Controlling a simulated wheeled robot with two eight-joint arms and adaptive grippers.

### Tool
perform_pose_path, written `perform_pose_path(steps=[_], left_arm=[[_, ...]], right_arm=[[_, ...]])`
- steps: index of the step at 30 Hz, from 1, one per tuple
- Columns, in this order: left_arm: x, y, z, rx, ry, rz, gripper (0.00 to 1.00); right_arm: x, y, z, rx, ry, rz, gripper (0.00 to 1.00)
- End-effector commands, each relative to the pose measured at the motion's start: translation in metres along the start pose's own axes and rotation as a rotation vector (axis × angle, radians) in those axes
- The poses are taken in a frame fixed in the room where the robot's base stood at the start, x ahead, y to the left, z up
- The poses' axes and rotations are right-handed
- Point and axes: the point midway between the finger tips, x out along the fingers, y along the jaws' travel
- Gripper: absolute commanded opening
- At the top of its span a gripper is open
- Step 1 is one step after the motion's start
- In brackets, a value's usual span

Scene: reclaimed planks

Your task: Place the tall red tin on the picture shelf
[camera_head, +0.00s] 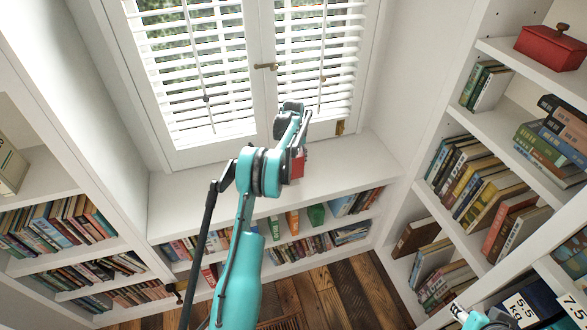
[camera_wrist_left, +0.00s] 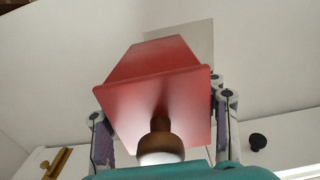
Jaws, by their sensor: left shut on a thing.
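A red tin (camera_head: 298,163) shows in the head view as a small red patch beside my left gripper (camera_head: 291,128), mostly hidden by the gripper and wrist. In the left wrist view the red tin (camera_wrist_left: 158,88) fills the middle, with a flared rim and a brown, knob-like round part towards the camera. The fingers of my left gripper (camera_wrist_left: 163,125) stand on both sides of it, and the gripper is shut on it. It is held in front of the window, above the white ledge in the head view. I cannot tell which surface is the picture shelf.
The white window ledge (camera_head: 345,158) looks bare where it shows. Bookshelves stand on both sides and below. Another red lidded box (camera_head: 550,47) stands on the upper right shelf. Part of my right arm (camera_head: 485,318) shows at bottom right, its gripper unclear. The floor is wooden.

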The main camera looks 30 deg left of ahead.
Motion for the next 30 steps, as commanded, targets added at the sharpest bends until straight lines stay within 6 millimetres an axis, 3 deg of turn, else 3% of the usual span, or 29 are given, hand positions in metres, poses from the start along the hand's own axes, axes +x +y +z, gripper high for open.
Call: perform_pose_path(steps=[5,17,18,20,30], left_arm=[[0.026,0.001,0.0,0.0,0.0,0.001,0.0],[0.029,0.001,0.0,0.0,0.0,0.0,0.0],[0.031,0.001,0.0,0.0,0.0,0.0,0.62],[0.03,0.001,0.0,0.0,0.0,0.0,0.78],[0.029,0.001,0.0,0.0,0.0,0.0,0.8]], right_arm=[[0.01,0.0,0.008,0.0,0.0,0.0,0.4],[0.011,0.0,0.008,0.0,0.0,0.0,0.4],[0.012,0.0,0.009,0.0,0.0,0.0,0.4],[0.011,0.0,0.008,0.0,0.0,0.0,0.4],[0.01,0.0,0.008,0.0,0.0,0.0,0.4]])
